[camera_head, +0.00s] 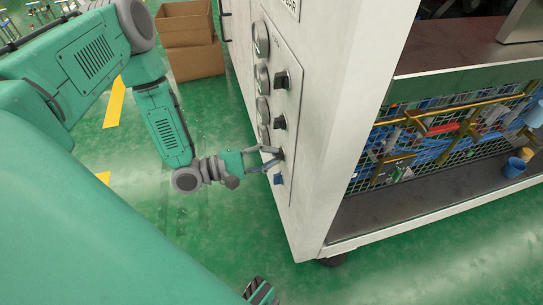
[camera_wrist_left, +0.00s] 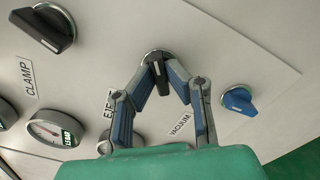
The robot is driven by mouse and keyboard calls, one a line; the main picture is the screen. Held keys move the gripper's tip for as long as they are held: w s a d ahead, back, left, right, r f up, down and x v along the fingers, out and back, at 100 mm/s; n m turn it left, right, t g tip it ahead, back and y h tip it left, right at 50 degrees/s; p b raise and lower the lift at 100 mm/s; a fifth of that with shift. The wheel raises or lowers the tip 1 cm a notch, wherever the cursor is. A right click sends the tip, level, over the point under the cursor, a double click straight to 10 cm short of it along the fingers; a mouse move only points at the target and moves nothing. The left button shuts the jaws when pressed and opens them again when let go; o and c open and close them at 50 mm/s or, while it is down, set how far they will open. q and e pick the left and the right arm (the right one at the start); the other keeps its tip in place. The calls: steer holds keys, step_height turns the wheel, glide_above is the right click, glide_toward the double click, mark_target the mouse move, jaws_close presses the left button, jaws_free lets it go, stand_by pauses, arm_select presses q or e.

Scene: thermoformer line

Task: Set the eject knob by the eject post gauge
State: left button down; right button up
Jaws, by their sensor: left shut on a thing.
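The black eject knob (camera_wrist_left: 160,75) sits between the two fingertips of my left gripper (camera_wrist_left: 163,72) in the wrist view. The fingers are shut on it, and its pointer end points down toward the wrist. A label reading EJECT (camera_wrist_left: 108,106) is beside the left finger, partly covered. A round gauge (camera_wrist_left: 107,143) below it is mostly hidden by my gripper, so its reading cannot be told.
Another black knob (camera_wrist_left: 45,28), by the CLAMP label (camera_wrist_left: 28,78), and a blue knob (camera_wrist_left: 238,100) flank the gripped one. Cardboard boxes (camera_head: 190,40) stand behind; the green floor (camera_head: 215,215) beside the machine is clear.

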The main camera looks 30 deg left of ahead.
arm_select(q)
steer(key=n, duration=0.5)
steer(key=shift+w+a+f+n+b, duration=0.1)
steer(key=shift+a+f+n+b, duration=0.1)
steer(key=shift+n+b, duration=0.15)
steer(key=n, duration=0.4)
steer(key=shift+n+b, duration=0.3)
steer(key=shift+n, duration=0.35)
steer(key=c, duration=1.6)
jaws_free()
steer(key=shift+f, duration=0.1)
steer(key=v, duration=1.2)
